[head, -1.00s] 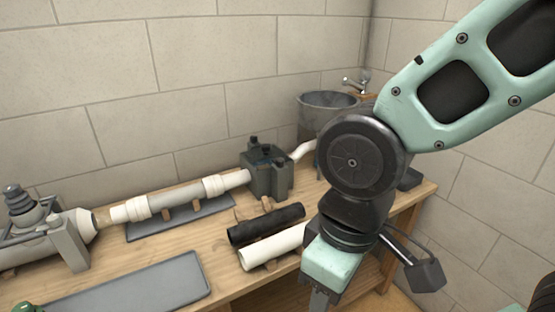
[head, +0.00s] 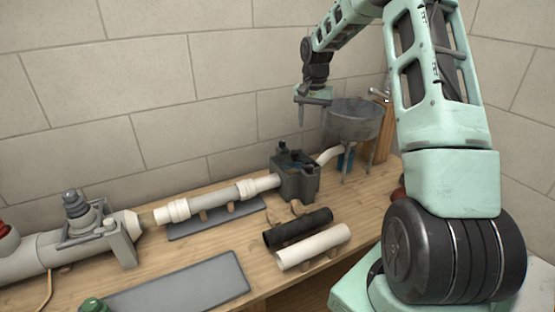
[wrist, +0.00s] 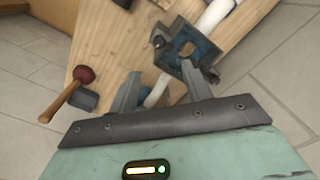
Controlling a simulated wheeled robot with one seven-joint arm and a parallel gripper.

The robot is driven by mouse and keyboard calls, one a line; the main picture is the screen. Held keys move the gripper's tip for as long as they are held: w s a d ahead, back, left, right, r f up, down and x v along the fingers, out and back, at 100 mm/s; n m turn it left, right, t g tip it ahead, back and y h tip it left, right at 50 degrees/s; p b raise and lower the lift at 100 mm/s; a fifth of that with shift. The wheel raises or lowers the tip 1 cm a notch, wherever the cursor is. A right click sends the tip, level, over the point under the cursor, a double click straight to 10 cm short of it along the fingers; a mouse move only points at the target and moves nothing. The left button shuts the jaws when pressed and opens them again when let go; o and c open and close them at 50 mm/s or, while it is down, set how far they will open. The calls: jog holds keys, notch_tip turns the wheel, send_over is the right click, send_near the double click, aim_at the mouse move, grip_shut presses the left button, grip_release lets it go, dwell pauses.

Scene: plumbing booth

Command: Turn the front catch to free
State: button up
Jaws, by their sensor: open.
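A dark grey clamp block (head: 295,180) sits on the bench at the right end of the white pipe (head: 222,197), with small dark catches on its top. I cannot tell which catch is the front one or how each is set. The block also shows in the wrist view (wrist: 190,55), its middle bluish and open, with a dark knob (wrist: 158,42) at one corner. My gripper (head: 301,120) is high above the block, apart from it, pointing down. In the wrist view its fingers (wrist: 161,82) are spread with nothing held between them; the right finger overlaps the block's edge in the picture.
A grey basin (head: 354,122) on legs stands right of the block, close to my gripper. A black tube (head: 298,227) and a white tube (head: 314,246) lie in front. A grey mat (head: 185,285) lies bare at the front.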

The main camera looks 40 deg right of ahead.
aim_at(310, 166)
jog(key=f+p, duration=0.1)
jog(key=f, duration=0.4)
jog(key=f+p, duration=0.1)
jog(key=f, duration=0.5)
jog(key=d+f+p, duration=0.1)
jog(key=f+p, duration=0.1)
jog(key=f, duration=0.4)
jog(key=shift+w+f, duration=0.1)
jog(key=shift+f, duration=0.15)
jog(key=c, duration=1)
